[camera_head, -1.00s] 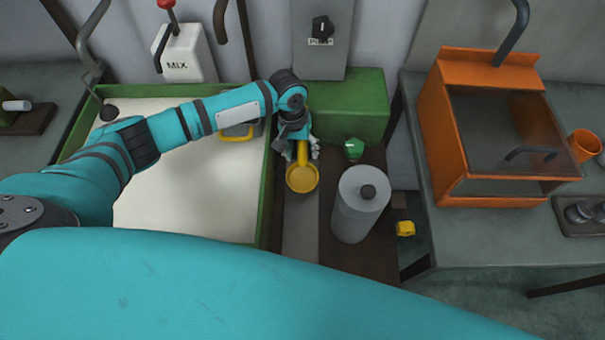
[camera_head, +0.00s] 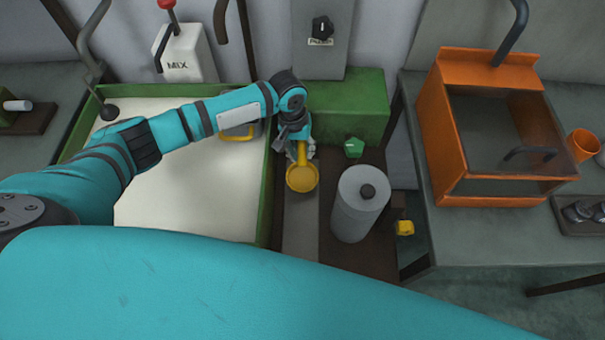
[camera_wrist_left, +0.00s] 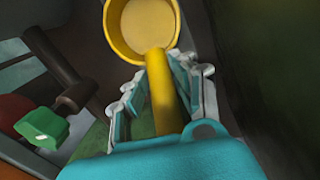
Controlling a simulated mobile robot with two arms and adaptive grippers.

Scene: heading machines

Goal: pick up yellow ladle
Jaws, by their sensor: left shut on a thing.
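The yellow ladle (camera_head: 302,178) has a round bowl and a short handle, seen in the head view just right of the green-rimmed tray. Its bowl points toward the front of the picture. My left gripper (camera_head: 302,152) is shut on the ladle's handle. In the left wrist view the handle of the ladle (camera_wrist_left: 143,28) runs between the two fingers of the left gripper (camera_wrist_left: 166,88), with the bowl beyond the fingertips. Whether the ladle touches the surface below cannot be told. My right gripper is not in view.
A grey cylinder with a black knob (camera_head: 360,205) stands right of the ladle. A green block (camera_head: 345,105) is behind the gripper, with a small green piece (camera_head: 354,148) nearby. The green-rimmed tray (camera_head: 180,200) lies left. An orange cabinet (camera_head: 490,130) stands right.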

